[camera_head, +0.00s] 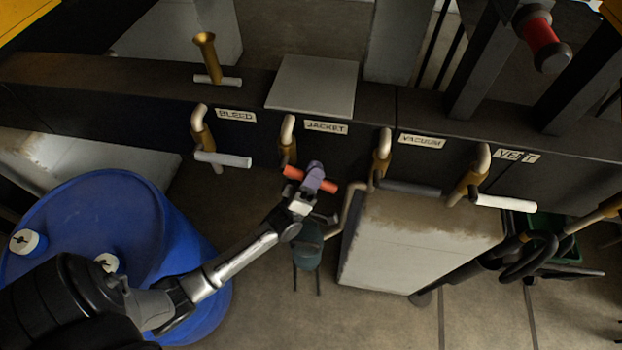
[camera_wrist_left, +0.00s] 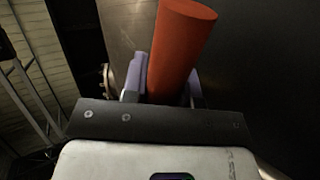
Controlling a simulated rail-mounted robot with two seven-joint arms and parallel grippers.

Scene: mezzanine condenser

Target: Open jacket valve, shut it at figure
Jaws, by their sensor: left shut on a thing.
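The jacket valve (camera_head: 289,150) hangs from the dark beam, left of and below the JACKET label (camera_head: 326,127). It has a pale elbow, a brass body and a red bar handle (camera_head: 293,173). The handle lies crosswise, sloping slightly down to the right. My left gripper (camera_head: 314,178) comes up from below and is shut on this handle, its purple fingers covering the middle. In the left wrist view the red handle (camera_wrist_left: 181,45) stands between the two fingers (camera_wrist_left: 165,88). My right gripper is not in view. No readable figure shows in either view.
The bleed valve (camera_head: 202,135), vacuum valve (camera_head: 381,160) and vent valve (camera_head: 474,175) flank it along the beam. A blue drum (camera_head: 85,215) stands at left beneath my arm. A pale block (camera_head: 420,240) and a bent pipe (camera_head: 348,205) are close on the right. A teal vessel (camera_head: 307,250) is below.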

